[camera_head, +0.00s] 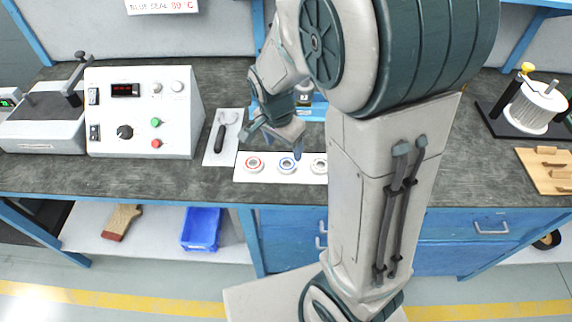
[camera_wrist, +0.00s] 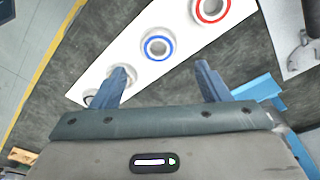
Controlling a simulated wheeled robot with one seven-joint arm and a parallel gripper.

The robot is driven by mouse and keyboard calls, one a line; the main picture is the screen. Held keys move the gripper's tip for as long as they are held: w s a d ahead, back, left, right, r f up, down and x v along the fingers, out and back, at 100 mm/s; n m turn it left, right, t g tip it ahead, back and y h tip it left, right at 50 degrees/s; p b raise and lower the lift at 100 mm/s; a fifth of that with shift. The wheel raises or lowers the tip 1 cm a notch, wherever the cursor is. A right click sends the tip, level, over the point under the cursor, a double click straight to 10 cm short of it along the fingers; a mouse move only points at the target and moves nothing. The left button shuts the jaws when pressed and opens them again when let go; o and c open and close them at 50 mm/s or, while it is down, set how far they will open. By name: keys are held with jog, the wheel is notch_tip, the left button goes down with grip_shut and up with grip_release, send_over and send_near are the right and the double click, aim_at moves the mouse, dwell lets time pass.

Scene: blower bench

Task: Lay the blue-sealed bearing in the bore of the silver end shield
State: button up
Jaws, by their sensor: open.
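The blue-sealed bearing (camera_head: 287,165) lies on a white mat (camera_head: 240,178) at the bench's front edge, between a red-sealed bearing (camera_head: 254,164) and a plain one (camera_head: 319,165). In the wrist view the blue-sealed bearing (camera_wrist: 158,47) lies beyond my fingertips, nearer the picture's top. My gripper (camera_wrist: 160,75) is open and empty, apart from the bearings. In the head view it (camera_head: 275,145) hangs just behind the mat. A silvery part (camera_head: 304,90) shows partly behind my arm; I cannot tell whether it is the end shield.
A control box (camera_head: 140,110) stands at the left, beside a white board with a black-handled tool (camera_head: 220,138). A blue piece (camera_head: 318,108) lies behind my gripper. A coil winder (camera_head: 535,105) and wooden tray (camera_head: 548,170) are at the right. My arm hides the bench's middle.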

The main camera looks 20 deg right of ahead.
aim_at(287, 166)
jog(key=shift+w+d+f, duration=0.1)
jog(key=shift+d+f, duration=0.1)
jog(key=shift+f, duration=1.55)
jog(key=shift+w+d+f, duration=0.1)
jog(key=shift+d+f, duration=0.1)
jog(key=shift+f, duration=1.55)
jog(key=c, duration=1.1)
jog(key=shift+r, duration=0.1)
